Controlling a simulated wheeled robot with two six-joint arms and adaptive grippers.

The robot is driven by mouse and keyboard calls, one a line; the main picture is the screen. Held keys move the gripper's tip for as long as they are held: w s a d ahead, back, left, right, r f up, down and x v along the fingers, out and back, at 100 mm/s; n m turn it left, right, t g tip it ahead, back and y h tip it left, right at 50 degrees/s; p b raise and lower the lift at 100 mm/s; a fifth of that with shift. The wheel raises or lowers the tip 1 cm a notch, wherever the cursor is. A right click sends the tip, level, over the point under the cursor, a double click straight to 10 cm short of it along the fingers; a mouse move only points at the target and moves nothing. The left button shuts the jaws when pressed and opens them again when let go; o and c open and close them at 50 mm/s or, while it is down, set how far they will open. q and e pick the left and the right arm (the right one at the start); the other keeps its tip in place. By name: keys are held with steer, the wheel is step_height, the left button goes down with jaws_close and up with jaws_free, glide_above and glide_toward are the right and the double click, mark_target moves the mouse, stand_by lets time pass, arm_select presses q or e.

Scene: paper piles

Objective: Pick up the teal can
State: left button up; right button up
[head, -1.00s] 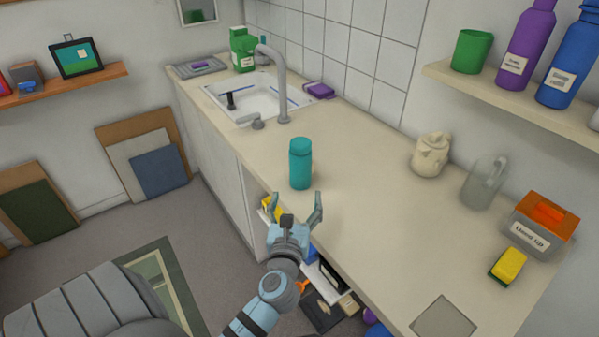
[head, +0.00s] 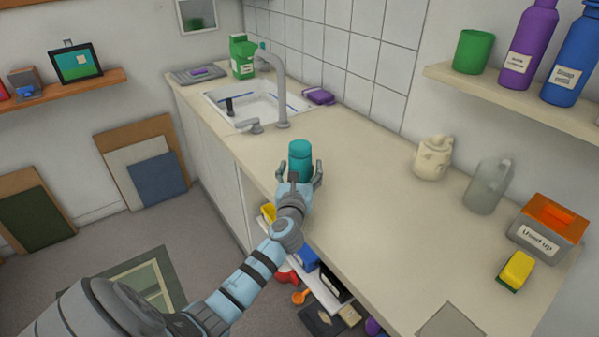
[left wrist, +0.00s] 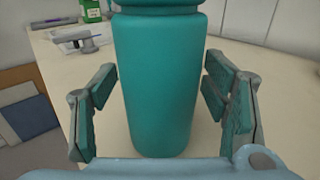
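The teal can (head: 300,156) stands upright on the beige counter (head: 365,215) near its front edge. My left gripper (head: 301,176) is at the can, with one finger on each side of it. In the left wrist view the can (left wrist: 157,85) fills the middle, between the two open fingers of the gripper (left wrist: 160,105). Gaps show between both fingers and the can. The can's top is cut off in the wrist view, and its lower part is hidden by my gripper in the head view. My right gripper is not in view.
A sink (head: 255,101) with a grey faucet (head: 279,85) lies behind the can. The counter around the can is clear.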

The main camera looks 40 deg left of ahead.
arm_select(q)
steer(key=c, duration=1.4)
